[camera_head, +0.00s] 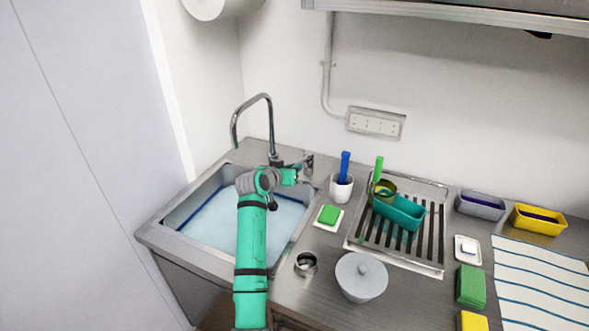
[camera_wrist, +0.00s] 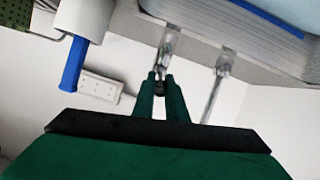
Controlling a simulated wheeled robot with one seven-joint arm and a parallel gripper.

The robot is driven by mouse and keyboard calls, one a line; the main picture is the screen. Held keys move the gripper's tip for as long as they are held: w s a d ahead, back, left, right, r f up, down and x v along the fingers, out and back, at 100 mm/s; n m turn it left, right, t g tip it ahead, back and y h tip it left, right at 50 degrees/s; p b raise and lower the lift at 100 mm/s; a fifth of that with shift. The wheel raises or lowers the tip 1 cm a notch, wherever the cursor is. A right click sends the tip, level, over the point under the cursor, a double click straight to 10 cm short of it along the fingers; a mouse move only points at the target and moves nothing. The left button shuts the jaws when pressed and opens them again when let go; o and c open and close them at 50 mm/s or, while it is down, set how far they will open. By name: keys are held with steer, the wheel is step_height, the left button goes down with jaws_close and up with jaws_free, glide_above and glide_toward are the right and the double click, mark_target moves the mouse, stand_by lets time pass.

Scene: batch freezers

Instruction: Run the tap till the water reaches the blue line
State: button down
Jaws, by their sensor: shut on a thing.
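My gripper (camera_head: 301,174) is at the sink's back right corner, shut on the tap lever (camera_head: 309,160). In the wrist view, which is upside down, the fingertips (camera_wrist: 161,80) meet the metal lever (camera_wrist: 167,46). The curved tap spout (camera_head: 252,97) rises behind the sink. The steel sink (camera_head: 168,217) holds pale blue water (camera_head: 215,222). A blue line (camera_head: 196,207) runs along its inner walls, also in the wrist view (camera_wrist: 262,14). The water surface lies close to the line; I cannot tell whether it touches. No stream from the spout can be made out.
A white cup (camera_head: 341,188) with a blue-handled tool stands right of my gripper. A drying rack (camera_head: 435,255) holds a teal tub (camera_head: 400,212).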

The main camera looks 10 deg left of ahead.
steer(key=c, duration=1.8)
jaws_free()
steer(key=shift+o, duration=0.2)
steer(key=v, duration=1)
steer(key=shift+s, duration=0.35)
steer(key=shift+a+r, duration=0.15)
